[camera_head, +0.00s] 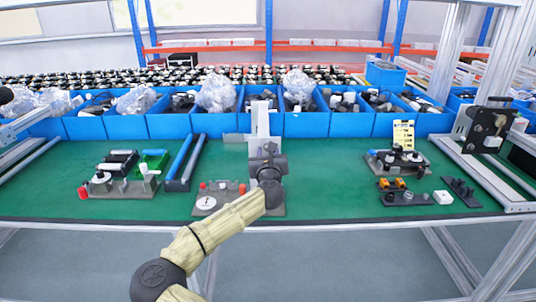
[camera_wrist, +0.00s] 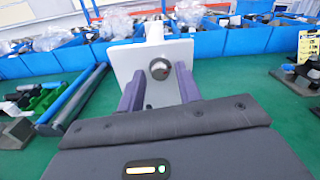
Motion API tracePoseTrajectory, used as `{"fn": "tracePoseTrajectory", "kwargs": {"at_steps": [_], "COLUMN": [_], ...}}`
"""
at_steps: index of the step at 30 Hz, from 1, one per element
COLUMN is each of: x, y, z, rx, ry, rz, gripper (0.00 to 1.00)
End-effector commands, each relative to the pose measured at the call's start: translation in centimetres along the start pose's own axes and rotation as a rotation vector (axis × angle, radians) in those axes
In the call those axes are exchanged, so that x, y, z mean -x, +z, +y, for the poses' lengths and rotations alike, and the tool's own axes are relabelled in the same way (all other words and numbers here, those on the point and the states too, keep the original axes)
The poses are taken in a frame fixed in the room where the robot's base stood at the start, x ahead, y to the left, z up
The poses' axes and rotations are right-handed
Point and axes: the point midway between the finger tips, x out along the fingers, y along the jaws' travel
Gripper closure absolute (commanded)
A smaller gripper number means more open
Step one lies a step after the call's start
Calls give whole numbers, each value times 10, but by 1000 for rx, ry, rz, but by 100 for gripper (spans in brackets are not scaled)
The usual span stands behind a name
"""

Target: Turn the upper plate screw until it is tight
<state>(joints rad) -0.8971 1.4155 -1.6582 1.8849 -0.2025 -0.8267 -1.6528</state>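A white upright plate (camera_head: 262,122) stands on a grey fixture base (camera_head: 222,192) in the middle of the green table. In the wrist view the plate (camera_wrist: 128,62) faces me, slightly tilted in the picture. In the head view my gripper (camera_head: 267,160) hides the screw and the lower plate.
Blue bins (camera_head: 215,122) with bagged parts line the table's back edge. A fixture with a green block (camera_head: 153,160) and blue-black rails (camera_head: 184,160) stand left. Another fixture (camera_head: 398,160) and small trays (camera_head: 402,192) stand right. Green table (camera_head: 325,175) is clear between.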

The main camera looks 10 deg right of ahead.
Motion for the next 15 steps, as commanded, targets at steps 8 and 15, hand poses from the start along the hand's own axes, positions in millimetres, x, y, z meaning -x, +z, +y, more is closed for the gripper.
{"fn": "tracePoseTrajectory", "kwargs": {"at_steps": [8, 15], "x": [0, 0], "y": [0, 0], "z": [-1, 0], "rx": [308, 302], "ry": [-1, 0], "rz": [0, 0], "gripper": [65, 65]}}
